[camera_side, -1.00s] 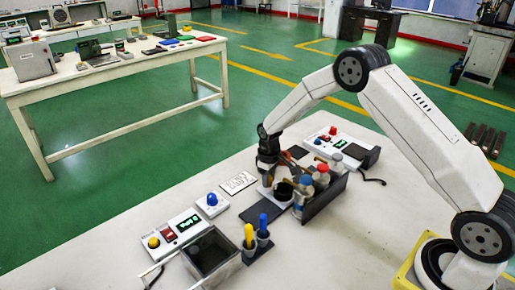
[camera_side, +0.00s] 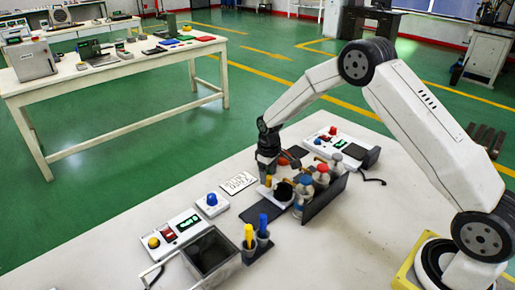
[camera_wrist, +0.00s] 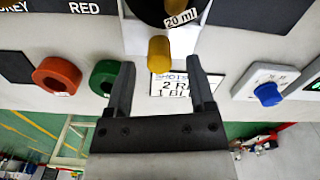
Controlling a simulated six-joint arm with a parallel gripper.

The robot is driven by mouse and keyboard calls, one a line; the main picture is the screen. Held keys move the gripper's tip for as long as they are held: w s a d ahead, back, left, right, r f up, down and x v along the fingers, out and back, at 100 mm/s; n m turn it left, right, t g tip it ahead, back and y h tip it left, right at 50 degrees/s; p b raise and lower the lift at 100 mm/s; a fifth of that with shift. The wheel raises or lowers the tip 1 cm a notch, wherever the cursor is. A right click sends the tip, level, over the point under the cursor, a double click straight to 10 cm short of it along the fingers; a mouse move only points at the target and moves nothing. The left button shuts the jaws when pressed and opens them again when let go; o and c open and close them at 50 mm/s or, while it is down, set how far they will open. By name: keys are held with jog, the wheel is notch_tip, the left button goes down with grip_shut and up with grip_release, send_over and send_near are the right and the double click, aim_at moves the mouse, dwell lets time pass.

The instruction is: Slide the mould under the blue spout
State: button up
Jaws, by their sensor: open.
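The mould (camera_side: 284,191) is a dark round cup on a pale base with a yellow handle (camera_wrist: 159,51); a "20 ml" tag shows in the wrist view. It stands in front of the dispenser, by the blue-topped spout (camera_side: 306,181). The red-topped spout (camera_side: 322,169) and a grey-white one (camera_side: 337,159) are farther along the row. Whether the mould is exactly under the blue spout, I cannot tell. My gripper (camera_wrist: 160,65) is open; the handle's end shows between its fingertips with gaps on both sides. It also shows above the handle in the side view (camera_side: 267,171).
A written card (camera_side: 239,183) lies left of the mould. Red (camera_wrist: 57,76) and green (camera_wrist: 103,78) rings are near my fingers. A blue-knobbed box (camera_side: 212,204), a dark open box (camera_side: 212,251) and yellow and blue pens (camera_side: 256,236) stand in front. A dark mat (camera_side: 266,215) lies bare.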

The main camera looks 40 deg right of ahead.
notch_tip(320, 180, up, 6)
jog(key=shift+f, duration=0.15)
dwell(0.5)
jog(key=shift+s+a+r, duration=0.15)
jog(key=shift+s+r, duration=0.1)
jog(key=shift+s, duration=0.1)
jog(key=s+a+r+m+t, duration=0.1)
jog(key=s+a+r, duration=0.1)
jog(key=s, duration=0.9)
jog(key=s+a+r+m+t, duration=0.1)
jog(key=s+a+r, duration=0.1)
jog(key=s, duration=1)
jog(key=shift+a+r+m+t, duration=0.3)
jog(key=shift+a+r, duration=0.05)
jog(key=shift+r, duration=0.25)
